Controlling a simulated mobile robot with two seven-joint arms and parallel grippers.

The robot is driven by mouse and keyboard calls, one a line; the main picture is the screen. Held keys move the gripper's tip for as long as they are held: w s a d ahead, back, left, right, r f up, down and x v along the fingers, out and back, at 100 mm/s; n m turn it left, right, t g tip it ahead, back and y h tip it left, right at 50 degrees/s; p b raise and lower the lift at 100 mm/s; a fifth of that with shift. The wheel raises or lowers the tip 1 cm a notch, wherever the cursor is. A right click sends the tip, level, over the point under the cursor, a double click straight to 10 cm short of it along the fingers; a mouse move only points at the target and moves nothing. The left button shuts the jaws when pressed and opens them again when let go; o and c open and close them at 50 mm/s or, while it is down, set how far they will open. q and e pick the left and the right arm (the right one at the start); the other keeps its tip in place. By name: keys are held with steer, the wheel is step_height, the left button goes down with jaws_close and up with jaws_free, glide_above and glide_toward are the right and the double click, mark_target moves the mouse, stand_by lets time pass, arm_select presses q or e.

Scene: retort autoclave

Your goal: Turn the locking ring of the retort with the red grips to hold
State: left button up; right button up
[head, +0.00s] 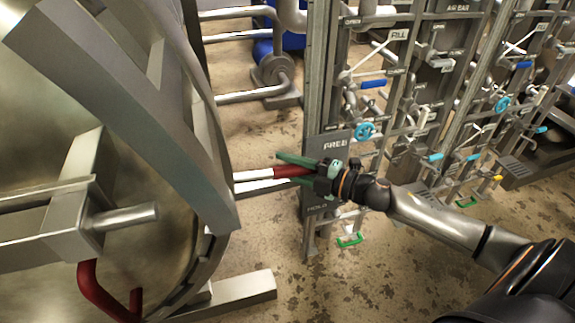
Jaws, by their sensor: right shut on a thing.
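The retort's round metal door and locking ring (135,85) fill the left of the head view. A bar with a red grip (291,171) sticks out to the right from the ring's edge. My right gripper (296,170) is shut on this red grip, its green fingers on either side of it. A second red grip (95,293) shows at the lower left, in front of the door. A grey plate beside the gripper has lettering that looks like "HOLD" low down, partly hidden by my gripper. My left gripper is not in view.
A pipe rack (318,80) with labelled plates, blue valve wheels (365,131) and small coloured handles stands close behind my right gripper and runs to the right. A metal foot (235,290) lies on the floor below the ring. The stained floor (370,280) at lower centre is clear.

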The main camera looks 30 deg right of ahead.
jaws_close()
stand_by(0.9)
